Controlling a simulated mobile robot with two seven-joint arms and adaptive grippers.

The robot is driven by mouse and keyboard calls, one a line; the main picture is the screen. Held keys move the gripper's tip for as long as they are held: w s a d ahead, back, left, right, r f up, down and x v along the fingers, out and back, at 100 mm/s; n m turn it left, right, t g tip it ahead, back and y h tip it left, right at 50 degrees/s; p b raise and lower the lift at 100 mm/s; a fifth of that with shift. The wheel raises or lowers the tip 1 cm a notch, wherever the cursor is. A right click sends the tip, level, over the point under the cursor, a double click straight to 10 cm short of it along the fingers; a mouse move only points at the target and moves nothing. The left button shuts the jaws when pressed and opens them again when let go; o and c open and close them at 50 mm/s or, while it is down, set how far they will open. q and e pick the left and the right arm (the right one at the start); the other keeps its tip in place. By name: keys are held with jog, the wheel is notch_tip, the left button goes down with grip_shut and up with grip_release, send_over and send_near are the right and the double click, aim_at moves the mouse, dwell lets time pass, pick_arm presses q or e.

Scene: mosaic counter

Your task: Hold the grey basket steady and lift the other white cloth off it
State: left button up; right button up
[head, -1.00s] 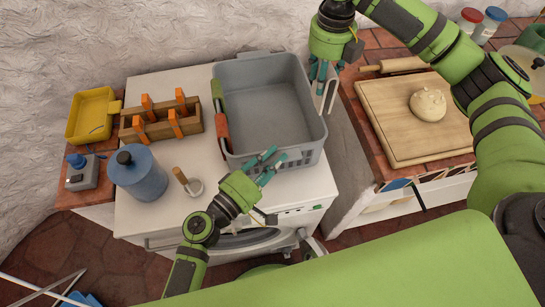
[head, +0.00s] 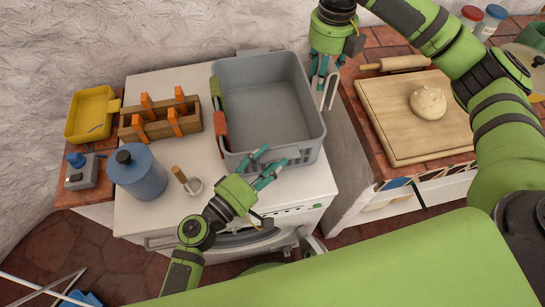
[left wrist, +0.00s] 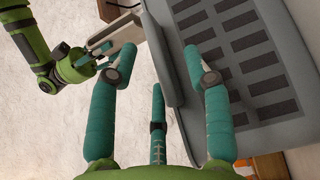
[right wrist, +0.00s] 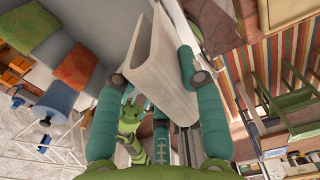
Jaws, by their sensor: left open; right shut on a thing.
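The grey basket (head: 265,85) stands on the white washing machine top. A green cloth (head: 217,95) and an orange-red cloth (head: 222,130) hang over its left rim. My left gripper (head: 262,167) is open at the basket's near wall; in the left wrist view the grey rim (left wrist: 165,60) shows between its spread fingers. I cannot tell whether they touch it. My right gripper (head: 322,75) is shut on a folded white cloth (right wrist: 160,70) at the basket's right side. The cloth hangs in an inverted V; whether it still straddles the rim is unclear.
A yellow tray (head: 92,115) is at far left. A cutting board with dough (head: 400,135) lies on the right counter.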

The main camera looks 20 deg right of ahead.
pick_arm(q)
jog(key=v, duration=1.1)
jog(key=shift+f, duration=0.1)
